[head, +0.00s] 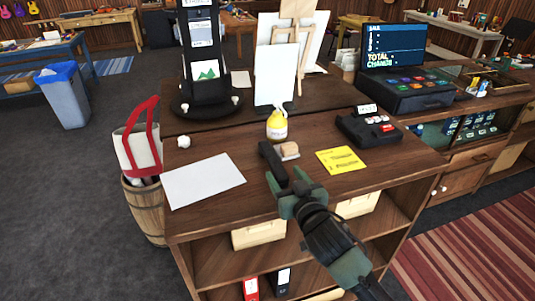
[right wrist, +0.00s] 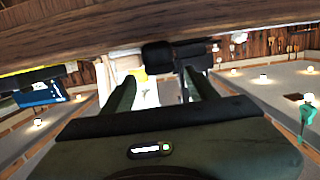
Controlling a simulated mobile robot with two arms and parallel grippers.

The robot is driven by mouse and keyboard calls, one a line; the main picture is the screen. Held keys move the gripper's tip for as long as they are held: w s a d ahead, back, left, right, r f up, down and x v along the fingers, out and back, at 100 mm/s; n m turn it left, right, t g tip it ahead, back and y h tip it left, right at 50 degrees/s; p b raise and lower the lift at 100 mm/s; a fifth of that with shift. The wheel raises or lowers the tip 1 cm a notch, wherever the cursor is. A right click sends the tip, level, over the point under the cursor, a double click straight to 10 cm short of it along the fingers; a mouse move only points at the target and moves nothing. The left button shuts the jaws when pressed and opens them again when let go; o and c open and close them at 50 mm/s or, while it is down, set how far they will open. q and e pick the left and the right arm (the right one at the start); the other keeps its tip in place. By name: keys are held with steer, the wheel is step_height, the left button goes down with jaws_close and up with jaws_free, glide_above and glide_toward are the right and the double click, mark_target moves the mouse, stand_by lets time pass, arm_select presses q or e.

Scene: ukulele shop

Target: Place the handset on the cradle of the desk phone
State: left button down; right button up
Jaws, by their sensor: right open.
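The black desk phone (head: 364,128) stands on the wooden counter, with a small label screen and white and red keys. Its handset, a black bar with thicker ends (head: 272,163), appears to lie on the counter near the front edge, left of the phone. My right gripper (head: 291,185) is at the handset's near end, at the counter's front edge. Its two fingers are apart in the right wrist view (right wrist: 163,87), where a black shape, likely the handset (right wrist: 158,56), shows beyond the fingertips. I cannot tell whether they touch. My left gripper is not in view.
A tan block (head: 289,150) sits close beside the handset, with a yellow bottle (head: 277,126) behind it. A yellow note (head: 341,160) lies between handset and phone. White paper (head: 203,181) lies to the left. A register (head: 400,85) stands behind the phone.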

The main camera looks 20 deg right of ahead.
mark_target(275, 162)
steer(key=shift+w+p, duration=0.55)
steer(key=shift+w, duration=0.75)
steer(key=w+p, duration=0.1)
steer(key=w, duration=0.1)
steer(key=w+f, duration=0.1)
steer(key=w, duration=0.1)
steer(key=shift+w+a+p, duration=0.2)
steer(key=shift+p, duration=0.15)
steer(key=shift+w+f, duration=0.15)
steer(key=shift+w, duration=0.05)
steer(key=c, duration=1.2)
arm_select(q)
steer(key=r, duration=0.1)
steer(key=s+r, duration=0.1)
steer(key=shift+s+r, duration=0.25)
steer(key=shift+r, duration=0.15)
arm_select(e)
jaws_close()
